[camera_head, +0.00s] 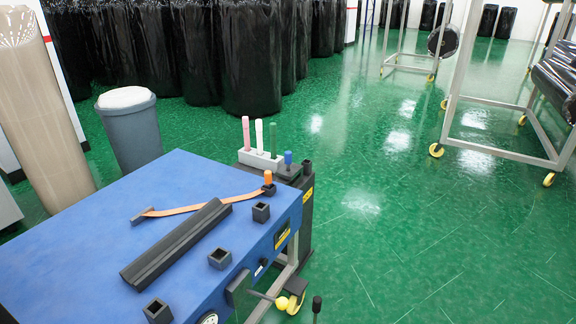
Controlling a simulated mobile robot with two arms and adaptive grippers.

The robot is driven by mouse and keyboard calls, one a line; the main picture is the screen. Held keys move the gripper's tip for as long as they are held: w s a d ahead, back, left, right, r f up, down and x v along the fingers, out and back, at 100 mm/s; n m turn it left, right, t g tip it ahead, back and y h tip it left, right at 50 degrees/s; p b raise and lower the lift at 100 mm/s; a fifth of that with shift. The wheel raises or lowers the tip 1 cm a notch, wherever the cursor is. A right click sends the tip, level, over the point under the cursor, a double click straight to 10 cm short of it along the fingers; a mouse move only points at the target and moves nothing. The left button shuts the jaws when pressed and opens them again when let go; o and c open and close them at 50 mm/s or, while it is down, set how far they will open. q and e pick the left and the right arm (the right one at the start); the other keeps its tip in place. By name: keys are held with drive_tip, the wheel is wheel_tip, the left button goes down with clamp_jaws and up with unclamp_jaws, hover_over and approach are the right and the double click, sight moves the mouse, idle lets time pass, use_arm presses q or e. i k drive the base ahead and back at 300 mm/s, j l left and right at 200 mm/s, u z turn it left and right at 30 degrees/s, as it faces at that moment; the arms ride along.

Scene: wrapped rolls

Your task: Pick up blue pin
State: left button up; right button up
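The blue pin (288,158) is small and stands upright in the head view, at the far right corner of the blue-topped table. It sits on a dark holder block (289,171), beside a light grey block. Its lower part is hidden in or behind the holder. Neither of my grippers can be made out in this view, and nothing is seen touching the pin.
A grey block (262,160) holds pink, white and green pins. An orange pin (268,177) stands by an orange strap on the blue table (90,215). A dark bar (178,242) and empty square sockets (220,259) lie nearer. Green floor is open right.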

sight(288, 154)
drive_tip(key=i+l+z, duration=0.25)
drive_tip(key=l+z, duration=0.25)
drive_tip(key=l, duration=0.15)
drive_tip(key=i+l+z, duration=0.95)
drive_tip(key=i+u, duration=0.75)
drive_tip(key=i+l+u, duration=0.2)
drive_tip(key=u, duration=0.15)
drive_tip(key=i, duration=0.1)
